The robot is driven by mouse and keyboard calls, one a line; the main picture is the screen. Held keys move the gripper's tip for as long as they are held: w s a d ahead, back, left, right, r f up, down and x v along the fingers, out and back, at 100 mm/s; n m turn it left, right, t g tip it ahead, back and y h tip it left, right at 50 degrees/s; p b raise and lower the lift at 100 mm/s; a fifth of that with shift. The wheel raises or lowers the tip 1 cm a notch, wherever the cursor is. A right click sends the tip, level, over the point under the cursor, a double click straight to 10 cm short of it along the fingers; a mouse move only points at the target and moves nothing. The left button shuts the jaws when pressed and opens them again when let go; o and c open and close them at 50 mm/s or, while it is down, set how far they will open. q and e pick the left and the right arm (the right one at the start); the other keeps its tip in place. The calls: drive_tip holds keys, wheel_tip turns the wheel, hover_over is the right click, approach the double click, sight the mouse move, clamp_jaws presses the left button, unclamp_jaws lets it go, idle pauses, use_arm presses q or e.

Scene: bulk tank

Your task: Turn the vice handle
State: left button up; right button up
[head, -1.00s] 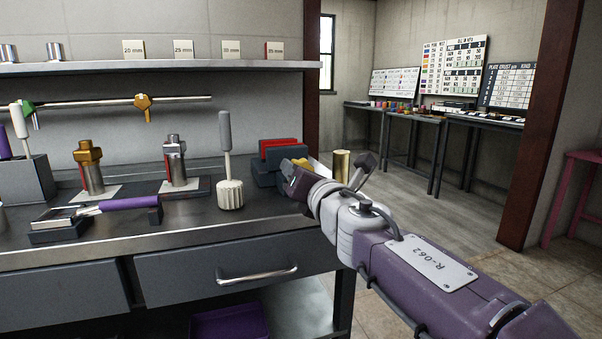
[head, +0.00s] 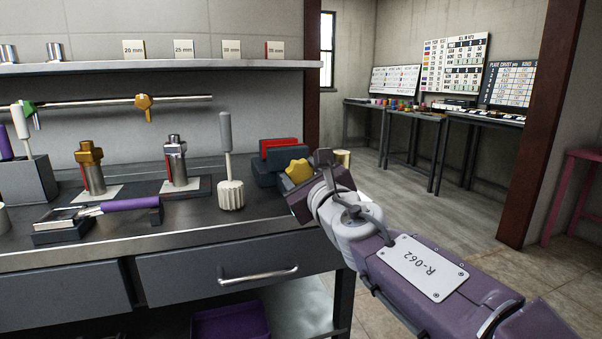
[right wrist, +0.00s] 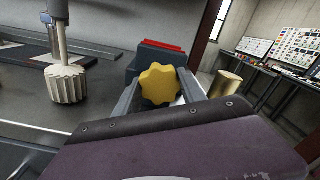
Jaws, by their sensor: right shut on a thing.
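The vice is a dark grey block with red on top (head: 280,150), at the right end of the bench. Its handle is a yellow lobed knob (head: 299,171) facing my right arm. The knob also shows in the right wrist view (right wrist: 159,85), between the two grey fingers. My right gripper (head: 304,174) is shut on the knob, one finger on each side of it. The gripper and wrist hide part of the vice's front in the head view. My left gripper is not in view.
A ribbed white cylinder with a grey-handled tool (head: 230,194) stands left of the vice. A brass cylinder (right wrist: 226,84) is right of the knob. Gold-topped (head: 90,166) and silver-topped posts (head: 176,160) stand further left. A shelf (head: 150,67) runs above the bench.

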drive_tip(key=n, duration=0.5)
drive_tip(key=shift+f, duration=0.15)
drive_tip(key=shift+n+p, duration=0.3)
idle(0.4)
drive_tip(key=o, duration=1.4)
drive_tip(key=shift+c, duration=0.2)
